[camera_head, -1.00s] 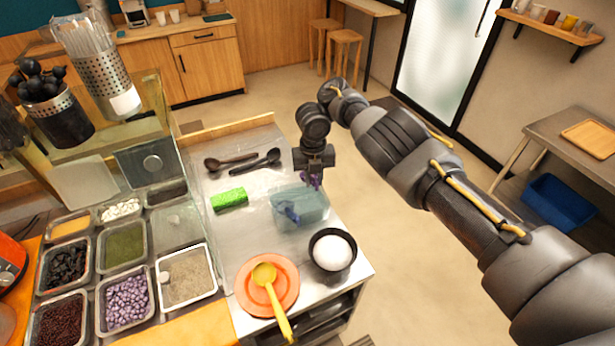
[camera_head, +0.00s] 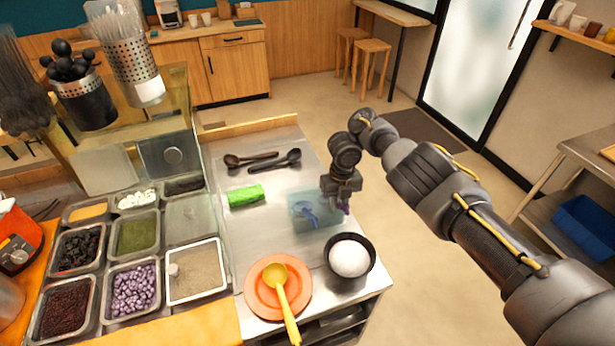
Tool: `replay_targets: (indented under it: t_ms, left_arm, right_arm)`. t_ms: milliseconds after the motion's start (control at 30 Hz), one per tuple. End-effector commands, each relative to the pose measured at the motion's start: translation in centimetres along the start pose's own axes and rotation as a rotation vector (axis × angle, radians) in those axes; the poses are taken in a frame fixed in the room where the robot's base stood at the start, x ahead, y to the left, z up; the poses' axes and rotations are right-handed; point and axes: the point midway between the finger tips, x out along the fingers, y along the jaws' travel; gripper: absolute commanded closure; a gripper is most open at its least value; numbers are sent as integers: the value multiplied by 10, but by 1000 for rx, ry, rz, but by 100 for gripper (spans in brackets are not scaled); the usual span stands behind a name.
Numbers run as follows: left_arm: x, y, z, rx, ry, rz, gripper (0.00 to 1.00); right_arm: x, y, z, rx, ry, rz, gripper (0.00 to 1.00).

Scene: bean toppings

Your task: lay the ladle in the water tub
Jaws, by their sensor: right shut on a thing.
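The water tub (camera_head: 327,230) is a clear bluish box on the steel counter. A purple-blue ladle (camera_head: 305,213) shows in it, its bowl end over or inside the tub; I cannot tell whether it touches the bottom. My right gripper (camera_head: 343,205) is at the tub's right side, low near its rim, pointing down. It is shut on the ladle's purple handle end, which shows just under the fingers; the middle of the ladle is hard to make out. My left gripper is not in view.
Just in front of the tub stands a black bowl of white stuff (camera_head: 349,257). An orange plate (camera_head: 253,303) carries a yellow ladle (camera_head: 281,292). A green packet (camera_head: 245,195) and two dark spoons (camera_head: 275,166) lie behind and left. Topping trays (camera_head: 134,288) fill the left.

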Motion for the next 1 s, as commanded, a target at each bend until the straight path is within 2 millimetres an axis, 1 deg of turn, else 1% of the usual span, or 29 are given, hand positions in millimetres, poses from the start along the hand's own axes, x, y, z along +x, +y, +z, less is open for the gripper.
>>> replay_targets:
  t_ms: [100,333,367,500,533,567,833,933,1000]
  left_arm:
    - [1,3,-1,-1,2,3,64]
    - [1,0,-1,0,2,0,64]
    - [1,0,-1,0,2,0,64]
    - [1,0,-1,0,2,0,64]
    - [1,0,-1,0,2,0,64]
    - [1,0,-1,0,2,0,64]
    - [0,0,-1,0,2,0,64]
    - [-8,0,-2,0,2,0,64]
    - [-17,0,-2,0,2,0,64]
  right_arm:
    - [1,-1,0,3,-2,-1,100]
    - [1,0,0,4,-2,-1,100]
    - [1,0,0,4,-2,-1,78]
    - [1,0,0,4,-1,-1,59]
    - [1,0,0,4,-1,-1,55]
    - [1,0,0,4,-1,-1,53]
    - [0,0,0,5,-1,-1,53]
    - [-8,-1,0,6,-1,-1,53]
    - [-16,-2,-1,8,-2,-1,53]
